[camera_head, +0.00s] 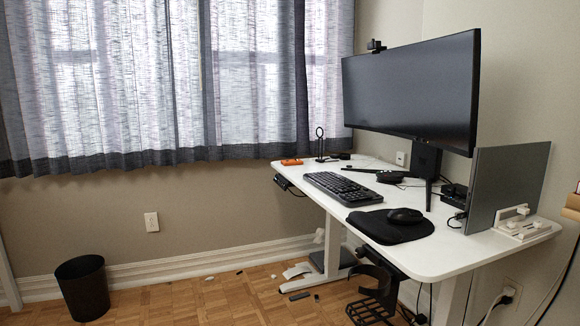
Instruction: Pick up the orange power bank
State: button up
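The orange power bank (291,162) lies flat at the far left corner of the white standing desk (450,252). It is small in the picture, and a thin black stand with a ring top (320,142) rises just to its right. My gripper is not in view.
A black keyboard (342,188), a mouse (405,215) on a dark mat, a wide monitor (415,90) and an upright laptop (505,185) occupy the desk. A black bin (83,288) stands on the floor at left. Papers and small items litter the floor near the desk leg.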

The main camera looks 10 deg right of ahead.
aim_at(296, 162)
jog(key=u, duration=0.8)
jog(key=i, duration=1.05)
jog(key=u, duration=0.8)
jog(key=i, duration=1.45)
jog(key=z, duration=1.05)
jog(key=i, duration=0.95)
jog(key=z, duration=0.85)
